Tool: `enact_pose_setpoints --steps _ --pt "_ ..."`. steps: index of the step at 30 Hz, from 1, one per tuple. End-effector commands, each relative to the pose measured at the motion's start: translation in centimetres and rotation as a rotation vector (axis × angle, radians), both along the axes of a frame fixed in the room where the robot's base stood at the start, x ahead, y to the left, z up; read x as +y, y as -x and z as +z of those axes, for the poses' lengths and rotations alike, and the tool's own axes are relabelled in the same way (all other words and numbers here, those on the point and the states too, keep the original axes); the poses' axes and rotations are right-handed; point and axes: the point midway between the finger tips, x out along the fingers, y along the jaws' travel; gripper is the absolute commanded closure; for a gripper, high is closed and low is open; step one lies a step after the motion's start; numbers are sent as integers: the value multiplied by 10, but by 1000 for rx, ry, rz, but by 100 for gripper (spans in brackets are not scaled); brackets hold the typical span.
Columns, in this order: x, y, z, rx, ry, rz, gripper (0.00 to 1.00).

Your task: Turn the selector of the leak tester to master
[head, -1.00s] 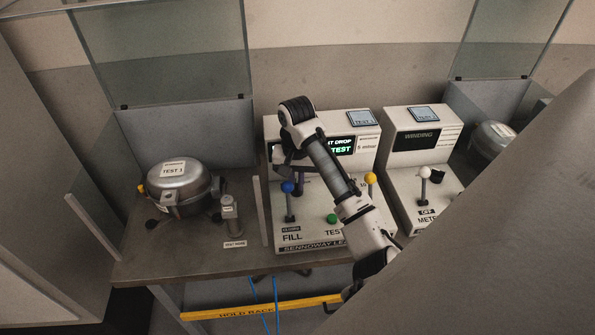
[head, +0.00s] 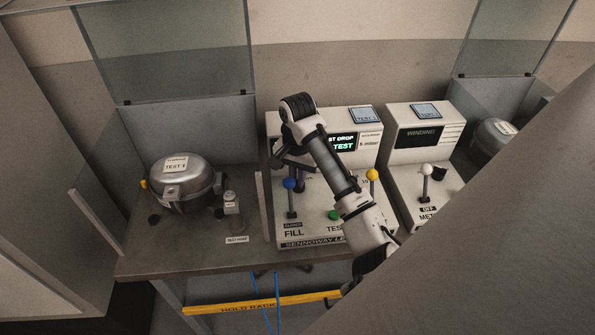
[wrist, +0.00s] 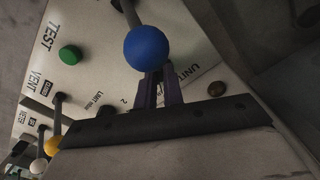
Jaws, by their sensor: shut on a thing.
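The leak tester (head: 292,218) is a white sloped console, with a lit screen (head: 343,145) that reads TEST. My gripper (head: 299,180) reaches down to its upper left panel, behind the blue ball lever (head: 289,184). In the wrist view, my gripper's purple fingers (wrist: 158,90) are closed together at the panel, beside the printed word UNIT. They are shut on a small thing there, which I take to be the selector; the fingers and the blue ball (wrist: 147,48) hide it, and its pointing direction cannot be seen.
A green button (head: 334,215) and a yellow ball lever (head: 372,175) are on the same panel. A compressor (head: 183,190) stands on the bench at left. The winding tester (head: 410,160) with a white ball lever (head: 427,169) is to the right. A yellow bar (head: 230,309) runs along the front.

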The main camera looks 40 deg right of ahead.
Motion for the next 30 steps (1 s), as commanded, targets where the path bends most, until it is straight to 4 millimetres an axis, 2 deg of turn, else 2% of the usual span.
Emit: enact_pose_setpoints --steps 3,4,8,20,26,30 --pt "-1 0 1 -3 2 -2 100" --pt "-1 0 1 -3 2 -2 87" --pt "0 0 1 -2 1 -1 70" --pt "-1 0 6 -2 2 0 69" --pt "-2 0 34 -1 6 0 69" --pt "-2 0 63 -1 7 -1 69"
